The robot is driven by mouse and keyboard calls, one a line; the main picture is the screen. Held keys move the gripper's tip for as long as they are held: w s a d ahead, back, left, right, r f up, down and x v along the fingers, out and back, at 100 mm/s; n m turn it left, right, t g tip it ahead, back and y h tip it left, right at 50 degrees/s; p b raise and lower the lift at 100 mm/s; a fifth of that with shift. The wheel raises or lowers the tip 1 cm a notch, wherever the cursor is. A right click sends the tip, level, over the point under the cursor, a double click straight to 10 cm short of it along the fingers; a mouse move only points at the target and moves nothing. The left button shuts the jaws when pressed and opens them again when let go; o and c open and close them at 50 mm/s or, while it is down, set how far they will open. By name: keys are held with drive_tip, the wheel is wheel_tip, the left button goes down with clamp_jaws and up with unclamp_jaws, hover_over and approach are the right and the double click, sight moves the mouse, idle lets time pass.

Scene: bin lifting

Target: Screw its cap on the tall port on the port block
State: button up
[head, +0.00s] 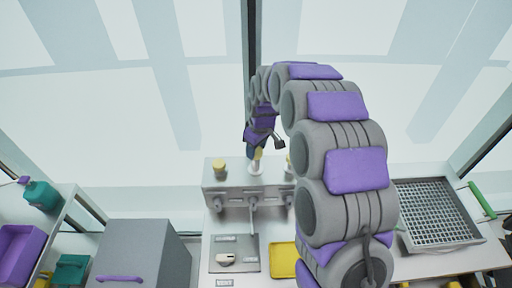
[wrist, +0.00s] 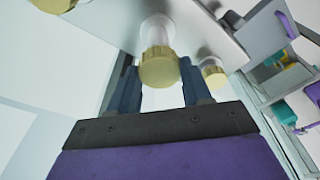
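The grey port block (head: 240,194) stands on the bench in the head view, with a row of ports along its top. The tall port (head: 256,167) is a pale upright tube at the middle, below my gripper (head: 257,149). In the wrist view the tall port (wrist: 156,32) has a gold ribbed cap (wrist: 158,70) at its end. My gripper's blue fingers (wrist: 159,84) stand on both sides of this cap and appear to touch it. The cap looks in line with the tube; its thread is hidden.
Another capped port (head: 219,168) stands left on the block; a port (head: 289,163) at right is partly behind my arm. A grey plate (head: 234,254) and yellow tray (head: 283,260) lie in front. A mesh basket (head: 437,212) is right; a grey box (head: 140,255) is left.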

drive_tip(key=shift+c, duration=1.3)
drive_tip(key=m, duration=0.4)
drive_tip(key=shift+m+h+p, duration=0.3)
drive_tip(key=shift+p, duration=0.1)
drive_tip(key=m, duration=0.3)
drive_tip(key=shift+m, duration=0.3)
drive_tip(key=m+h, duration=0.1)
drive_tip(key=m, duration=0.3)
drive_tip(key=shift+s+f+m+p, duration=0.1)
drive_tip(key=shift+m+p, duration=0.2)
drive_tip(key=shift+p, duration=0.1)
drive_tip(key=o, duration=0.9)
